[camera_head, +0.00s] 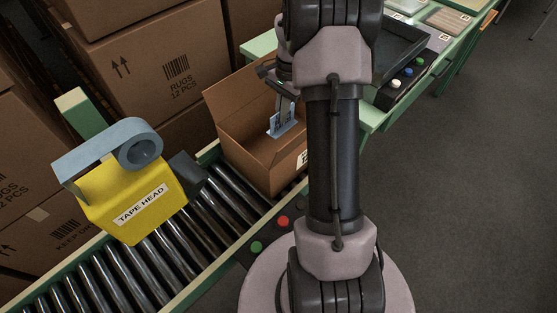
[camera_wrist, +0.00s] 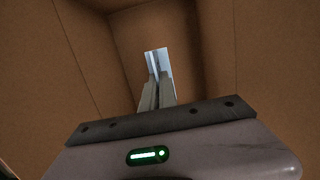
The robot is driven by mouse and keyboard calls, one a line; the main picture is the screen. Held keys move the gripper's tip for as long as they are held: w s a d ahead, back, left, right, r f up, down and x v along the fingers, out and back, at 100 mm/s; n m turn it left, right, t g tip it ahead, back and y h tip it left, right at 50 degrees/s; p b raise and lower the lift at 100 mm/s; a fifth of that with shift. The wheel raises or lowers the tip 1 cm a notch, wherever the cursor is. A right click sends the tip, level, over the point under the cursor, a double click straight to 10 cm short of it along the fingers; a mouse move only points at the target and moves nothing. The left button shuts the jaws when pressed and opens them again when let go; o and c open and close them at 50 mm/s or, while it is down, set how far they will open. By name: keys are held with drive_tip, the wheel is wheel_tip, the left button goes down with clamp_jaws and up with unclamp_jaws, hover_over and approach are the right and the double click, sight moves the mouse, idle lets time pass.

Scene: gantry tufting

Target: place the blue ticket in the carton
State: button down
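The open brown carton (camera_head: 249,153) stands on the roller conveyor, left of my arm. The blue ticket (camera_head: 283,121) is a small pale blue card with dark marks, at the carton's opening. My gripper (camera_head: 284,103) reaches down over the carton with its fingers closed on the ticket's upper part. In the wrist view, the fingers (camera_wrist: 157,88) come together on the ticket (camera_wrist: 157,60), with the carton's brown walls (camera_wrist: 210,60) around them. The ticket's lower end and the carton's floor beneath it are not clear.
A yellow tape head (camera_head: 125,200) with a blue-grey tape roll stands over the conveyor rollers (camera_head: 185,240) on the left. Stacked rug boxes (camera_head: 150,60) rise behind. A green bench (camera_head: 373,118) with a dark tray (camera_head: 400,50) and coloured buttons is at the right. Open floor lies beyond.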

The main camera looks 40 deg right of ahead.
wheel_tip(320, 180, down, 11)
drive_tip(key=b, duration=0.4)
drive_tip(key=shift+r, duration=0.2)
drive_tip(key=shift+f+b, duration=0.25)
drive_tip(key=shift+b, duration=0.05)
drive_tip(key=c, duration=1.7)
unclamp_jaws()
drive_tip(key=shift+r, duration=0.1)
